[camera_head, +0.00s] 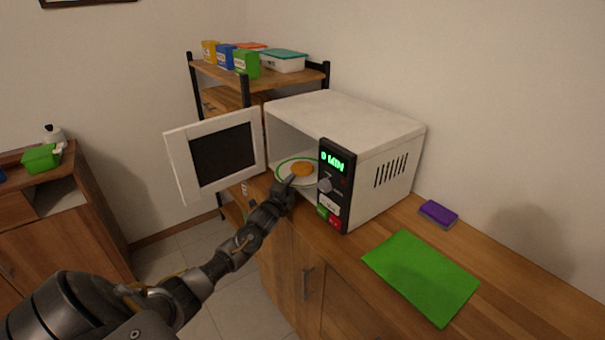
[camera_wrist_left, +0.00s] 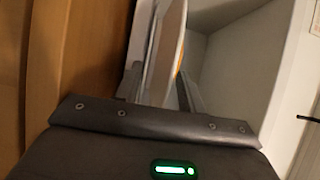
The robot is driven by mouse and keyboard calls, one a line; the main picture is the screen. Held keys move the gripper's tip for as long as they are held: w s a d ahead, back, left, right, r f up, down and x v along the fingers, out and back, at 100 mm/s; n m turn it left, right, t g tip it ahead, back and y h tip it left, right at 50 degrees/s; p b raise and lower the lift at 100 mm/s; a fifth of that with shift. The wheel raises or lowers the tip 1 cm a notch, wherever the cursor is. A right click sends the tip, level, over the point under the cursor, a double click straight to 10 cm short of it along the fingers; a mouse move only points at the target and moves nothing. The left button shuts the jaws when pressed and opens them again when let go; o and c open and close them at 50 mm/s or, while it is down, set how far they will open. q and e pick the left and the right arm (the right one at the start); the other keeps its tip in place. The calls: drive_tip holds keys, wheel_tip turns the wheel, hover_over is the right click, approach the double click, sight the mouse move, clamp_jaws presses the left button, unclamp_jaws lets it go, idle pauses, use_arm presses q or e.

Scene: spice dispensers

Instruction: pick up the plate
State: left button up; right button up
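The white plate (camera_head: 283,178) with a green ring rests inside the open microwave (camera_head: 345,115), with a round orange food item (camera_head: 302,169) on it. My left gripper (camera_head: 290,181) reaches in at the plate's near left edge. In the left wrist view the plate (camera_wrist_left: 167,45) shows nearly edge-on, with its rim between the two fingers (camera_wrist_left: 160,85). The fingers stand apart on either side of the rim; whether they touch it is not clear. My right gripper is not in view.
The microwave door (camera_head: 222,152) is swung open to the left of the arm. The control panel (camera_head: 335,185) stands close at the right. A green mat (camera_head: 421,276) and a purple sponge (camera_head: 438,213) lie on the counter. A shelf (camera_head: 262,78) with boxes stands behind.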

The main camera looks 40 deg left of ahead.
use_arm(q)
clamp_jaws()
drive_tip(key=shift+r, duration=0.1)
idle(0.3)
wheel_tip(320, 180, up, 10)
drive_tip(key=shift+b, duration=0.35)
idle(0.4)
